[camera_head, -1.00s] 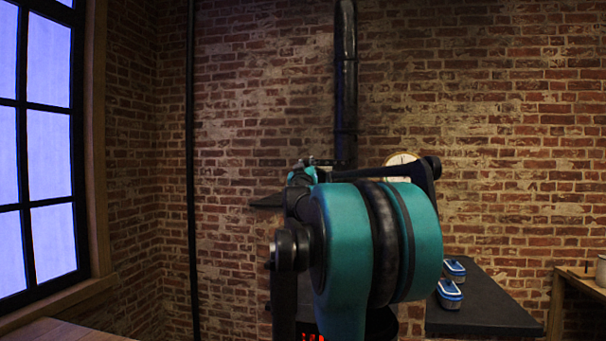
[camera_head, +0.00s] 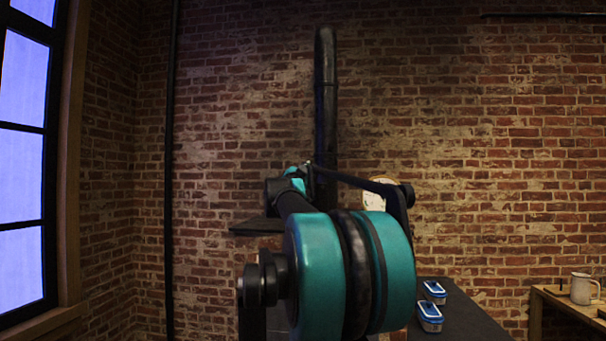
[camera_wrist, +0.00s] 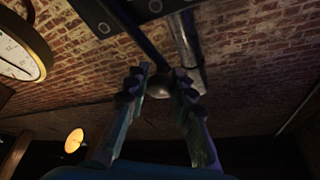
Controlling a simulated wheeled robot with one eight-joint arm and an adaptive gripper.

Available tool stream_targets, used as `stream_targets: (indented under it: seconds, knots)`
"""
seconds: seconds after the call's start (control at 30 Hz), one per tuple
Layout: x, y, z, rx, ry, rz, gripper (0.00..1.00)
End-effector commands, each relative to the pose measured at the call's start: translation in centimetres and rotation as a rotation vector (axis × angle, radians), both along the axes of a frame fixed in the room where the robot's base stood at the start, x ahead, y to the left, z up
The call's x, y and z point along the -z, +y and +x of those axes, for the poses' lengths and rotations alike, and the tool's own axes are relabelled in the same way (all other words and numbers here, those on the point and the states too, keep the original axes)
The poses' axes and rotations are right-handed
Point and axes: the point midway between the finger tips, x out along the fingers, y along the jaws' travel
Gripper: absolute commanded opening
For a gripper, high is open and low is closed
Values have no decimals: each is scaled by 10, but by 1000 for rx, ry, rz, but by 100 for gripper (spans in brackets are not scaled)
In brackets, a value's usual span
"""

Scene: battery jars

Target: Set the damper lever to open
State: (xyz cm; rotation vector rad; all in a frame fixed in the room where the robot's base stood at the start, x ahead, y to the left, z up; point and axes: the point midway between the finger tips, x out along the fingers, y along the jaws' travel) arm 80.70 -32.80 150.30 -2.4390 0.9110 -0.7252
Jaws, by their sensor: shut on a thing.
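In the wrist view, my gripper (camera_wrist: 157,88) has its two fingers on either side of a dark round knob (camera_wrist: 158,84) and is shut on it. The knob is at the end of a thin dark lever (camera_wrist: 138,42) that runs up and left toward a dark plate (camera_wrist: 112,16) at the top edge. A stove pipe (camera_wrist: 186,42) passes behind the fingers. In the head view the pipe (camera_head: 326,105) rises up the brick wall. My own arm hides most of what is below it, so the lever's marks and setting cannot be read.
A round clock (camera_wrist: 22,46) is at left in the wrist view, mostly hidden by my arm in the head view. A dark table (camera_head: 462,318) at right holds two blue-and-white boxes (camera_head: 434,292) (camera_head: 429,317). A mug (camera_head: 581,289) stands on a wooden bench (camera_head: 565,304).

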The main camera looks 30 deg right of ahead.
Motion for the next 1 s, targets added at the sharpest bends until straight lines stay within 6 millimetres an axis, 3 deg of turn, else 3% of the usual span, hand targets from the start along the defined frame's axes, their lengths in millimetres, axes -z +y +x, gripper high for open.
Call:
stream_targets:
  seconds: [0.3, 0.8, 0.83, 1.0]
  knots:
    - [-2, -11, -8, 0, -60, 89, 0]
    - [-2, -14, -9, 1, -71, 104, 0]
    - [-2, -14, -9, 1, -71, 104, 26]
    - [-2, -13, -9, 2, -70, 103, 46]
